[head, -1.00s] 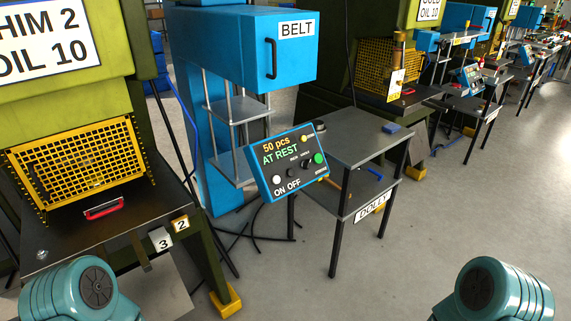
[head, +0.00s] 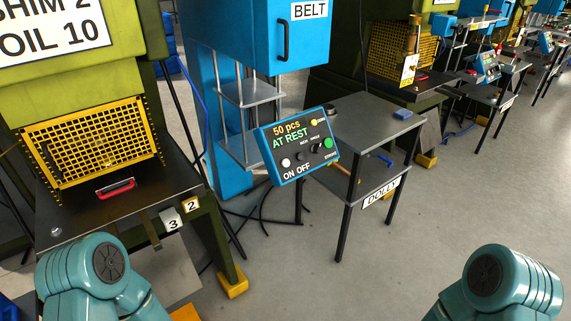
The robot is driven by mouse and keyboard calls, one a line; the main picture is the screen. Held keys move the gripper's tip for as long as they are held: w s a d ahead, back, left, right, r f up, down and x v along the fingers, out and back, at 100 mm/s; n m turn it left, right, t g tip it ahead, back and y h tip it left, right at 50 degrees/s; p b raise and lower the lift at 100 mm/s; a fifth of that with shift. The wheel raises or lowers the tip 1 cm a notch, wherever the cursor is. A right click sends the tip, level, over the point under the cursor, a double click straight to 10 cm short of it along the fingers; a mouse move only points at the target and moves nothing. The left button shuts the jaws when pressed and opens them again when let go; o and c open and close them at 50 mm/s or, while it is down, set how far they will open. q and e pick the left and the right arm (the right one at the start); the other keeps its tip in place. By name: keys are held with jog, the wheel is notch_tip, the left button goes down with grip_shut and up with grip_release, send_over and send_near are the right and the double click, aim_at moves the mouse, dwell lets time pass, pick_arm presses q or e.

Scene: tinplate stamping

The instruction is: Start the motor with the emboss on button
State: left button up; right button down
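The blue-framed control panel (head: 297,146) stands tilted in the middle of the head view and reads "50 pcs" and "AT REST". A white button (head: 285,163) sits at its lower left, above the word ON. A dark button (head: 302,156) sits beside it, above the word OFF. A green button (head: 328,143) is at the right edge and a small yellow one (head: 314,122) is above it. Other small labels are too small to read surely. Only teal links of my two arms show at the bottom corners; neither gripper is in view.
A green press with a yellow mesh guard (head: 90,145) and red handle (head: 115,188) stands left. The blue BELT cabinet (head: 255,45) is behind the panel. The DOLLY table (head: 375,122) stands right of the panel. Open floor (head: 400,260) lies in front.

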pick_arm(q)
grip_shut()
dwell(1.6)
